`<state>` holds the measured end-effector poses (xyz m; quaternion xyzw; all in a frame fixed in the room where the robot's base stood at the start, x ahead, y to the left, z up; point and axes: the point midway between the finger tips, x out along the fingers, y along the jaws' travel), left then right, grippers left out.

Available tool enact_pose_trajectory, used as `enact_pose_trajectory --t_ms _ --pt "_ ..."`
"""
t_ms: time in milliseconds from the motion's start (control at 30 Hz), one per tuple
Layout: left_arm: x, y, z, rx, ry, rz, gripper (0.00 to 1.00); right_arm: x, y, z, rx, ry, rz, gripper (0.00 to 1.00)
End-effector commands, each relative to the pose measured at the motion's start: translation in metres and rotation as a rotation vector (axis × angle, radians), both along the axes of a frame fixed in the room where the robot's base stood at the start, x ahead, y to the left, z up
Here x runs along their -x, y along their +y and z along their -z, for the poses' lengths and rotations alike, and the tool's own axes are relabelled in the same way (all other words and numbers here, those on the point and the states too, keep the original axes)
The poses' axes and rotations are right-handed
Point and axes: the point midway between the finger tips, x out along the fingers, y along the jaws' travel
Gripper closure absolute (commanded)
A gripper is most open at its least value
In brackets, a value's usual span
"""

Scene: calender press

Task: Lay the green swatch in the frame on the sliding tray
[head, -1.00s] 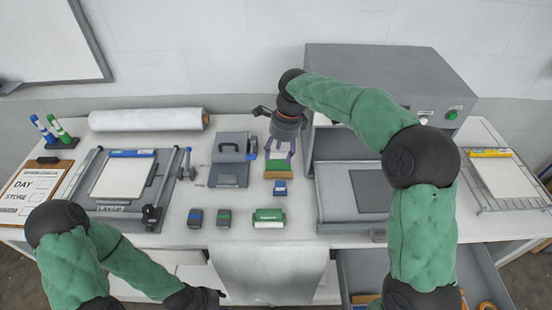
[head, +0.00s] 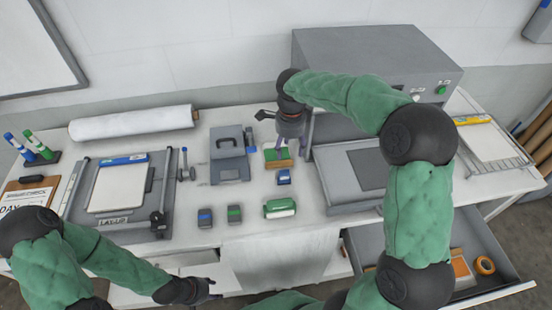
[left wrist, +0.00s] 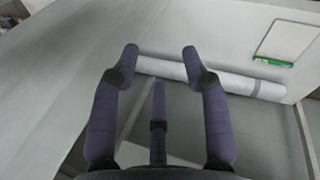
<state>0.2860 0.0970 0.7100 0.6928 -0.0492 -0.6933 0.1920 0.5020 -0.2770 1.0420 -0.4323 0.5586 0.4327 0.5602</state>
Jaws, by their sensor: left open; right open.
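A green swatch (head: 271,155) lies on a small brownish holder (head: 278,165) in the middle of the table, in the head view. My right gripper (head: 276,147) is open, its purple fingers just above or around the swatch; the wrist hides part of them, and I cannot tell if they touch it. The sliding tray (head: 333,184) sits in front of the grey press, with a dark rectangular area (head: 370,168) on it that may be the frame. My left gripper (head: 205,290) is low at the table's front; its spread fingers show open and empty in the left wrist view (left wrist: 160,55).
The grey press (head: 375,60) stands behind the tray. A blue block (head: 284,177), a green-and-white block (head: 280,208) and two small dark blocks (head: 220,215) stand near the front. An open drawer (head: 500,280) juts out at lower right.

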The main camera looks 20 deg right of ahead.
Motion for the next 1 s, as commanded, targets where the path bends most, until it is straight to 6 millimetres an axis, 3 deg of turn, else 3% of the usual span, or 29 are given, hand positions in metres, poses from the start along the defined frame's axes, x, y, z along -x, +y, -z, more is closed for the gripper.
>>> enact_pose_trajectory --t_ms 100,367,667,933,1000 --pt "0.000 0.000 0.006 0.000 0.000 -0.001 0.54 0.000 0.000 0.021 0.000 0.003 0.001 0.39" --pt "0.000 0.000 0.010 0.000 -0.001 -0.001 0.54 -0.003 0.003 0.037 0.000 0.002 0.000 0.39" --pt "0.000 0.000 0.024 0.000 -0.001 -0.001 0.54 -0.009 0.008 0.076 -0.001 0.002 0.000 0.39" --pt "0.000 0.000 0.024 0.000 -0.001 -0.001 0.54 -0.009 0.009 0.079 -0.001 0.000 0.000 0.39" --pt "0.000 0.000 0.023 0.000 -0.001 -0.001 0.54 -0.009 0.008 0.079 -0.001 0.000 0.000 0.56"
